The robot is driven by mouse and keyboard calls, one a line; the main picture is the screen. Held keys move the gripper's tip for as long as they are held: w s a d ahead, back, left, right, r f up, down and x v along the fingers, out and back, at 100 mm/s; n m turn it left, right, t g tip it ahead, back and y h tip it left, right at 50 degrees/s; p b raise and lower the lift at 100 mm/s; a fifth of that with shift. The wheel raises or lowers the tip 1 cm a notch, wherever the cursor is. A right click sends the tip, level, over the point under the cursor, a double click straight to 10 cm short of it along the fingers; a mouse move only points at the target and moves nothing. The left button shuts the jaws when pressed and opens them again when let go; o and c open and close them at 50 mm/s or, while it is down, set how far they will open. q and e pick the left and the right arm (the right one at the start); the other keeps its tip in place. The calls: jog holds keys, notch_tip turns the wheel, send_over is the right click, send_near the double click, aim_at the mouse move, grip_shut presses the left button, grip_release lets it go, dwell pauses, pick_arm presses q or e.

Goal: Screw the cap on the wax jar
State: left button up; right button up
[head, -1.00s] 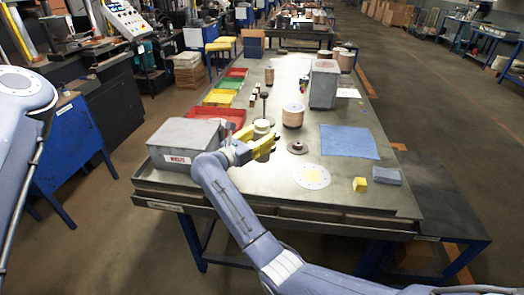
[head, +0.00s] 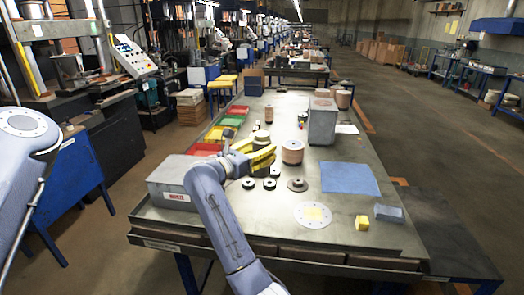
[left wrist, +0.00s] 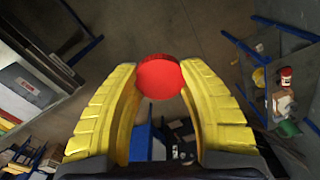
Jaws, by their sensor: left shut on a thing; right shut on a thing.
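My right gripper (head: 264,158), with yellow fingers, is over the middle-left of the workbench in the head view. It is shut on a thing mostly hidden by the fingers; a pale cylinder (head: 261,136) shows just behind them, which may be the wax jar. My left gripper (left wrist: 159,95) is outside the head view, where only part of its arm shows at the left edge. In the left wrist view its yellow fingers are shut on a round red disc (left wrist: 159,77), which looks like the cap. The cap is apart from the bench.
The bench (head: 350,233) holds a grey box (head: 172,190) at left, coloured bins (head: 213,133), a copper-coloured cylinder (head: 292,152), dark discs (head: 297,184), a blue mat (head: 350,178), a yellow block (head: 361,223) and a white round plate (head: 313,215). The bench front right has free room.

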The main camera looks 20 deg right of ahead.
jog(key=o, duration=1)
jog(key=c, duration=1)
jog(key=s+d+f+n+t+y, duration=0.5)
jog(key=d+f+t, duration=0.1)
jog(key=f, duration=0.3)
jog(key=s+a+f+n+t+y, duration=0.1)
jog(key=s+a+n+y, duration=0.1)
jog(key=s+y, duration=0.1)
jog(key=s+a+f+n+t+y, duration=0.1)
jog(key=s+a+f+n+y, duration=0.1)
jog(key=s+y, duration=0.2)
jog(key=s+a+f+n+y, duration=0.1)
jog(key=s+a+n+y, duration=0.1)
jog(key=s, duration=0.3)
jog(key=shift+s+a+f+n+t+y, duration=0.25)
jog(key=shift+s+n+t+y, duration=0.15)
jog(key=shift+y, duration=0.3)
jog(key=shift+w, duration=0.1)
jog(key=a+f+n+g+y, duration=0.1)
jog(key=a+n+y, duration=0.1)
jog(key=a+y, duration=0.2)
jog(key=a+f+n+g+y, duration=0.1)
jog(key=a+f+n+y, duration=0.1)
jog(key=a, duration=0.4)
jog(key=s+a+f+n+g+y, duration=0.1)
jog(key=a+n+g+y, duration=0.1)
jog(key=a+n+y, duration=0.2)
jog(key=shift+a+f+y, duration=0.25)
jog(key=shift+a+y, duration=0.2)
jog(key=shift+y, duration=0.35)
